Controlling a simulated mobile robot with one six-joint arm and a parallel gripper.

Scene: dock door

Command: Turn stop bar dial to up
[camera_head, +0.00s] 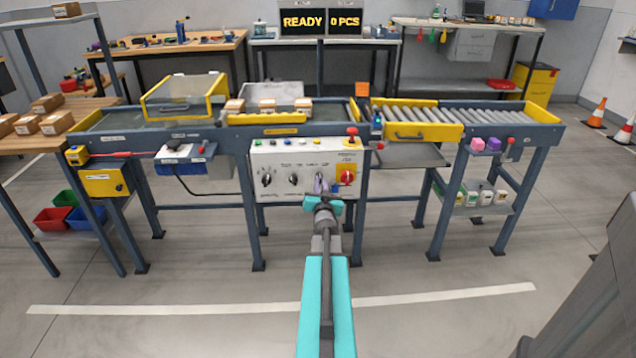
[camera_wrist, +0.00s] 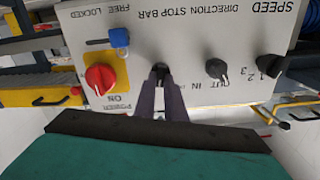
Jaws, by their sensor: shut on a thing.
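The white control panel (camera_head: 280,160) stands at the front of the conveyor. It also shows upside down in the wrist view (camera_wrist: 200,40), with the labels SPEED, DIRECTION, STOP BAR and POWER. My gripper (camera_head: 321,187) reaches the panel from the front. In the wrist view, its two dark fingers (camera_wrist: 162,88) are shut on the black stop bar dial (camera_wrist: 160,69). The fingers hide most of this dial, so I cannot tell its setting.
The black direction dial (camera_wrist: 216,69) and speed dial (camera_wrist: 271,66) sit on one side of my gripper. The red power switch (camera_wrist: 100,78) on a yellow plate is close on the other side, with a blue slider (camera_wrist: 119,38) beside it.

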